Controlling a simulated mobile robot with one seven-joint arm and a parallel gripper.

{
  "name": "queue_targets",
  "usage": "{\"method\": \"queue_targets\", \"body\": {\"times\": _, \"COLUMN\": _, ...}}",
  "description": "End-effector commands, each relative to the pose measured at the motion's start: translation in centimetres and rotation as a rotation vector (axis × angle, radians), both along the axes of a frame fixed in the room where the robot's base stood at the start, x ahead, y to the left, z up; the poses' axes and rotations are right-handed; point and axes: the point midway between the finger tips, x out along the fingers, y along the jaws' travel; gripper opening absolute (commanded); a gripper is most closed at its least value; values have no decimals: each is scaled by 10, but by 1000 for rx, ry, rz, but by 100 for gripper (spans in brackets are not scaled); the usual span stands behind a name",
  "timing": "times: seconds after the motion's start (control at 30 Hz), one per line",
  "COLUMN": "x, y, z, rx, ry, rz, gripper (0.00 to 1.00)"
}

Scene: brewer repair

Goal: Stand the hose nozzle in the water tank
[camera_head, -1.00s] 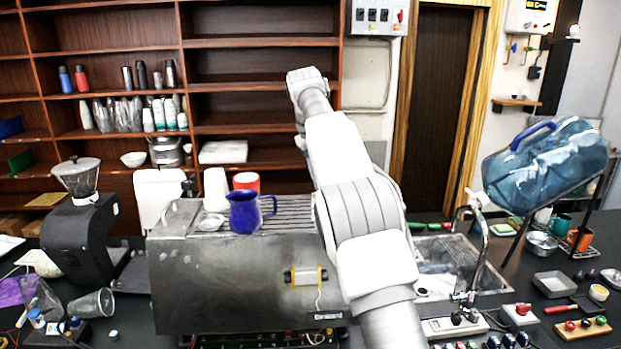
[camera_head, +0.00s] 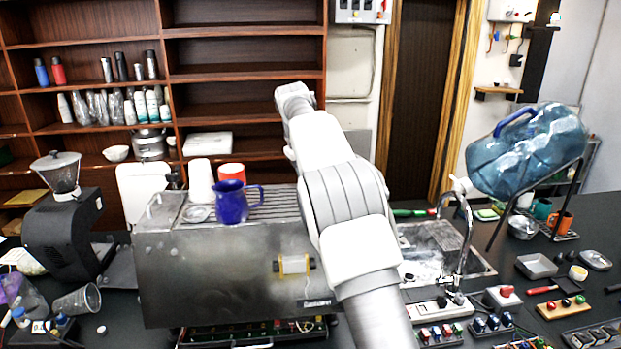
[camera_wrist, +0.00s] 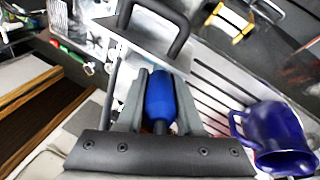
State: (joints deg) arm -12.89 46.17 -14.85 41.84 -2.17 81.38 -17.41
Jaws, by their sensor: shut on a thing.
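My gripper (camera_wrist: 163,78) shows in the wrist view, its two grey fingers shut on a blue piece with a dark end, which I take to be the hose nozzle (camera_wrist: 160,97). Its far end and any hose are hard to make out. In the head view my arm hides the gripper and the nozzle. A white open container (camera_head: 143,188), possibly the water tank, stands behind the left end of the steel brewer (camera_head: 215,270); I cannot tell for sure. The nozzle is held apart from that container.
A blue pitcher (camera_head: 231,203), also in the wrist view (camera_wrist: 275,135), stands on the brewer's slatted top beside white and red cups (camera_head: 231,173). A black grinder (camera_head: 65,230) stands left. A sink, tap and large blue bottle (camera_head: 530,150) on a rack are right.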

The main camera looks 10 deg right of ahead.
Motion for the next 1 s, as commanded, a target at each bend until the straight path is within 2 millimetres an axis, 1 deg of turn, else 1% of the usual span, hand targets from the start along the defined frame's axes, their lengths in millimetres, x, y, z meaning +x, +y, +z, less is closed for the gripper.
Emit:
{"method": "queue_targets", "body": {"times": 0.03, "x": 1, "y": -1, "z": -6, "rx": 0, "ry": 1, "rz": 0, "gripper": 0}}
{"method": "queue_targets", "body": {"times": 0.1, "x": 2, "y": -3, "z": -12, "rx": 0, "ry": 1, "rz": -1, "gripper": 0}}
{"method": "queue_targets", "body": {"times": 0.6, "x": 10, "y": -10, "z": -47, "rx": 0, "ry": 0, "rz": 0, "gripper": 0}}
{"method": "queue_targets", "body": {"times": 0.8, "x": 12, "y": -12, "z": -56, "rx": 0, "ry": 0, "rz": 0, "gripper": 0}}
{"method": "queue_targets", "body": {"times": 1.0, "x": 13, "y": -13, "z": -58, "rx": 0, "ry": 0, "rz": 0, "gripper": 0}}
